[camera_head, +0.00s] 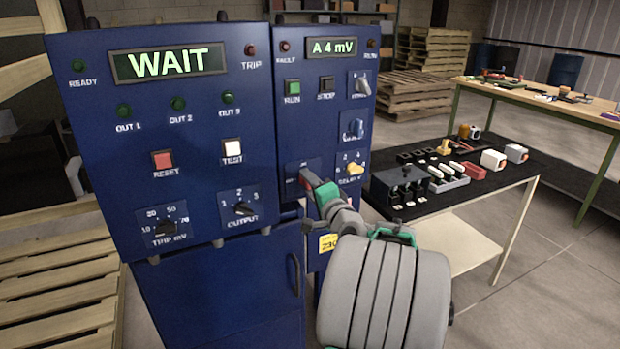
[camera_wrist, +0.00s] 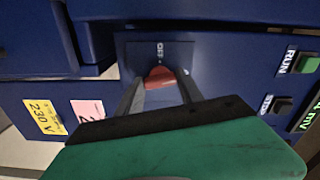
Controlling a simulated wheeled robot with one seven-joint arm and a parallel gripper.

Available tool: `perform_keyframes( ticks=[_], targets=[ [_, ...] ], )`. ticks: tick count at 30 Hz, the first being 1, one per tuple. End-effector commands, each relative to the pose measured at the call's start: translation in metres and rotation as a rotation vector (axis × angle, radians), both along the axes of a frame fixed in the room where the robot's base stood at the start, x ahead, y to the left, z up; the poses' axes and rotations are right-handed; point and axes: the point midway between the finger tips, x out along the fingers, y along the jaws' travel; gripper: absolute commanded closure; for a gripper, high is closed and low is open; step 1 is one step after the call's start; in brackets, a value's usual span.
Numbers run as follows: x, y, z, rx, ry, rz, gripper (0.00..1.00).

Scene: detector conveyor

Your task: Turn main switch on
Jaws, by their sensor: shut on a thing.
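The main switch is a red rotary knob (camera_head: 308,176) on a dark plate, low on the left of the narrower blue cabinet's front. It also shows as a red knob in the wrist view (camera_wrist: 160,77), with an OFF mark and a small dot on the plate beside it. My gripper (camera_head: 321,190) reaches the knob from the front right. In the wrist view the two grey fingers are closed on either side of the knob. Its far end is in view; the rest is partly hidden by the fingers. I cannot tell its exact angle.
The narrower cabinet (camera_head: 330,95) has a display reading A 4 mV, a green RUN button (camera_head: 292,87), and several other knobs. The wider cabinet (camera_head: 100,110) at left displays WAIT. A black-topped table (camera_head: 500,178) with small parts stands close at right.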

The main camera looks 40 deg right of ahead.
Motion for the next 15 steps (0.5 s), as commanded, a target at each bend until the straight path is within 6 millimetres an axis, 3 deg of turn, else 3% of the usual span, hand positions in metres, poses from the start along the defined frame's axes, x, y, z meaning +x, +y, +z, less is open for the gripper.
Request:
perform_keyframes(
  ticks=[15],
  targets=[
    [-0.0001, -0.0004, 0.0004, 0.222, -0.065, -0.001, 0.97]
  ],
)
